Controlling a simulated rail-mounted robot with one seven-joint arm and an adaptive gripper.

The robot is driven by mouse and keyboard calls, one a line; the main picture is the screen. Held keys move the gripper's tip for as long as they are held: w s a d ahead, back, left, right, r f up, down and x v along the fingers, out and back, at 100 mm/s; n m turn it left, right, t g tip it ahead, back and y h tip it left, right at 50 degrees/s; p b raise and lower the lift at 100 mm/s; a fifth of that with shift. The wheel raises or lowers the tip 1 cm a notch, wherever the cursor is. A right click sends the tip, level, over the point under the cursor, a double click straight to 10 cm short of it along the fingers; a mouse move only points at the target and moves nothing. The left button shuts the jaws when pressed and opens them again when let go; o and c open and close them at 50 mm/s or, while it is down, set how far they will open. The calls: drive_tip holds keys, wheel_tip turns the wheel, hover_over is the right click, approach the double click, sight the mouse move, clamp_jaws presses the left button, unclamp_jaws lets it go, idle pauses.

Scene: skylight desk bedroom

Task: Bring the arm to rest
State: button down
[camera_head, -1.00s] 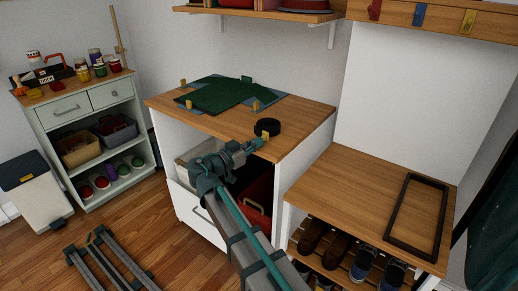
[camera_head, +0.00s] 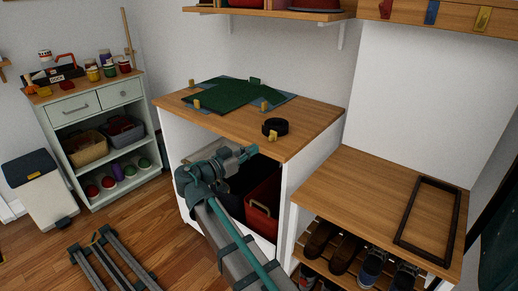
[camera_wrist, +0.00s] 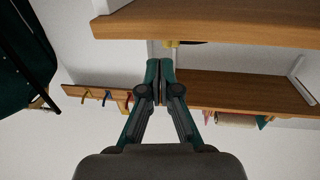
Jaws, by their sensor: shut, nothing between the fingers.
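My arm (camera_head: 222,218) reaches up from the bottom of the head view, and my gripper (camera_head: 250,151) is at its end, in front of the open cabinet, below the front edge of the wooden top. In the wrist view my gripper (camera_wrist: 160,65) shows its two teal and black fingers closed together, with nothing between them. A black round roll (camera_head: 275,127) with a yellow clip at its front lies on the cabinet top, a little above and right of my gripper in the picture, apart from it.
The wooden cabinet top (camera_head: 228,124) bears a green cloth (camera_head: 222,98) with yellow clips. Red and dark bins (camera_head: 264,207) stand inside the cabinet. A lower bench (camera_head: 365,190) at right carries a dark empty frame (camera_head: 429,222); shoes (camera_head: 345,252) sit below. Shelves hang above.

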drive_tip(key=v, duration=0.7)
wheel_tip(320, 180, down, 9)
drive_tip(key=s+n+g+y, duration=0.2)
drive_tip(key=n+y, duration=0.1)
drive_tip(key=n, duration=0.4)
drive_tip(key=s+d+f+n+g+y, duration=0.25)
drive_tip(key=s+d+f, duration=0.2)
drive_tip(key=f, duration=0.75)
drive_tip(key=s+d+f+n+g+y, duration=0.15)
drive_tip(key=s+d+f+g, duration=0.3)
drive_tip(key=f, duration=0.75)
drive_tip(key=s+d+f+n+g+y, duration=0.1)
drive_tip(key=s+d+f+n+g, duration=0.3)
drive_tip(key=f, duration=0.9)
drive_tip(key=s+d+f+m+g+y, duration=0.25)
drive_tip(key=s+d+f, duration=0.2)
drive_tip(key=s, duration=0.55)
drive_tip(key=s+d+f+m+g+y, duration=0.1)
drive_tip(key=s+d+f+g, duration=0.25)
drive_tip(key=s+f, duration=0.45)
drive_tip(key=s+d+f+m+g+y, duration=0.25)
drive_tip(key=s+d, duration=0.25)
drive_tip(key=s, duration=0.7)
wheel_tip(320, 180, up, 14)
drive_tip(key=w+t+h+p, duration=0.1)
drive_tip(key=t+p, duration=0.1)
drive_tip(key=p, duration=1.4)
drive_tip(key=shift+w+d+r, duration=0.2)
drive_tip(key=shift+w+d, duration=0.1)
drive_tip(key=shift+w, duration=0.05)
